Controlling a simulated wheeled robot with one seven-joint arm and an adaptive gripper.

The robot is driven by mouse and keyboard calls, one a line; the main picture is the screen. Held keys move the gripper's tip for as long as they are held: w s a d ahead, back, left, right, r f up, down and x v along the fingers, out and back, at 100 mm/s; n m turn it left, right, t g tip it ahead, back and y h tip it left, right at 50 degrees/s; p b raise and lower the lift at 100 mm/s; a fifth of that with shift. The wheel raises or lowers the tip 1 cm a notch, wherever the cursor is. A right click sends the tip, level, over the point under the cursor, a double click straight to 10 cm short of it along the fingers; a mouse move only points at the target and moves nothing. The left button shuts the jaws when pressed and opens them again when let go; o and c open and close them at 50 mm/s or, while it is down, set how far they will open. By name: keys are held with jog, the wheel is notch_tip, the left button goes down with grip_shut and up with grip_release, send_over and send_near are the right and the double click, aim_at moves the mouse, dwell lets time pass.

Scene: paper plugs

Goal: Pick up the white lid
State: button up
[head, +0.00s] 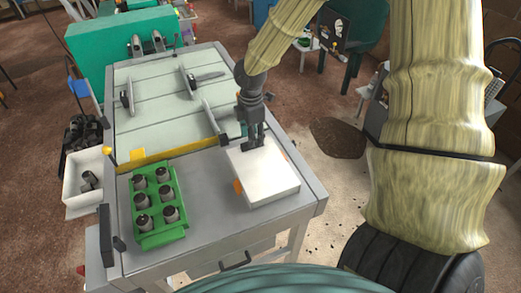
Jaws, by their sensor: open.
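The white lid (268,180) is a flat white rectangular slab at the right side of the grey workbench top. A small orange piece (238,187) shows at its left edge. My gripper (253,143) points down at the lid's far edge, with its fingers apart and nothing seen between them. Whether the fingertips touch the lid, I cannot tell. The fingers hide a small part of the lid's far edge.
A green tray (147,240) with several dark-topped metal cylinders stands left of the lid on the workbench (215,247). A yellow bar (172,154) and black clamps lie behind. A white bin (72,187) with dark parts sits at the left.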

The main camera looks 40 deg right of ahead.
jog(key=shift+f, duration=0.4)
jog(key=shift+w+f+p, duration=0.2)
jog(key=shift+w+f, duration=0.1)
jog(key=shift+f, duration=0.25)
jog(key=shift+w+f+p, duration=0.2)
jog(key=shift+w+f, duration=0.05)
jog(key=shift+f, duration=0.55)
jog(key=shift+s+f, duration=0.1)
jog(key=shift+s, duration=0.2)
jog(key=shift+w+f, duration=0.1)
grip_shut()
